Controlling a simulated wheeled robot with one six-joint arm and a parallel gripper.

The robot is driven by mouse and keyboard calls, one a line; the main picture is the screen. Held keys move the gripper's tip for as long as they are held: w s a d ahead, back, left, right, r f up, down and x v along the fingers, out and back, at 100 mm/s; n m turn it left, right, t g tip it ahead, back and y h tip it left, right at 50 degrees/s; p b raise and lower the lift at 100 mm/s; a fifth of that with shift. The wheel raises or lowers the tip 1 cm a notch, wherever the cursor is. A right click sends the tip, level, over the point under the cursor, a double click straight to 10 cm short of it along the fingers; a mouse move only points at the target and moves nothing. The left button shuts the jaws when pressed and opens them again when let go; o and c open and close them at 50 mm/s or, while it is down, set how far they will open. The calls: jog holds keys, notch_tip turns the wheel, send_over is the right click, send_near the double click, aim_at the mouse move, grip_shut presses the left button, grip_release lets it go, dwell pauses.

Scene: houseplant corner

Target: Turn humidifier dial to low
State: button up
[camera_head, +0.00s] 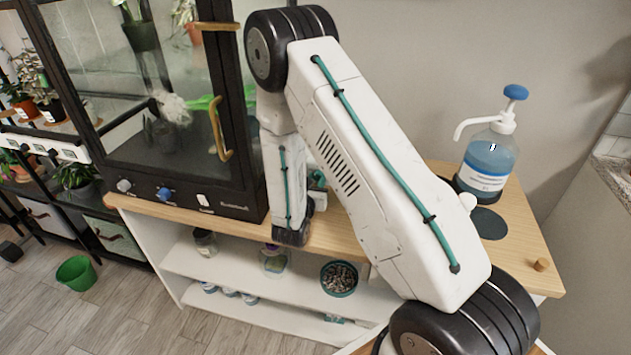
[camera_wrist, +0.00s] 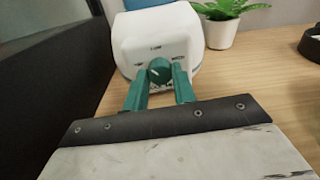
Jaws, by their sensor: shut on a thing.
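The humidifier (camera_wrist: 150,32) is a white rounded unit standing on the wooden top in the wrist view. Its green dial (camera_wrist: 159,70) is on the front face, with small dark markings around it that are too small to read. My gripper (camera_wrist: 161,83) has its two green fingers on either side of the dial, shut on it. In the head view my arm hides the humidifier and dial; only a bit of green shows beside the arm.
A small plant in a white pot (camera_wrist: 220,33) stands close right of the humidifier. A black-framed glass cabinet (camera_head: 180,185) stands left of my arm. A pump bottle (camera_head: 487,160) and dark round mat (camera_head: 488,223) are at the right. The front wooden top (camera_wrist: 245,75) is bare.

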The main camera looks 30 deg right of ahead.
jog(key=m, duration=0.4)
jog(key=shift+m+y, duration=0.3)
jog(key=shift+m, duration=1.3)
jog(key=o, duration=1)
jog(key=shift+s, duration=0.1)
jog(key=v, duration=0.7)
jog(key=shift+s+a, duration=0.2)
jog(key=shift+s, duration=0.05)
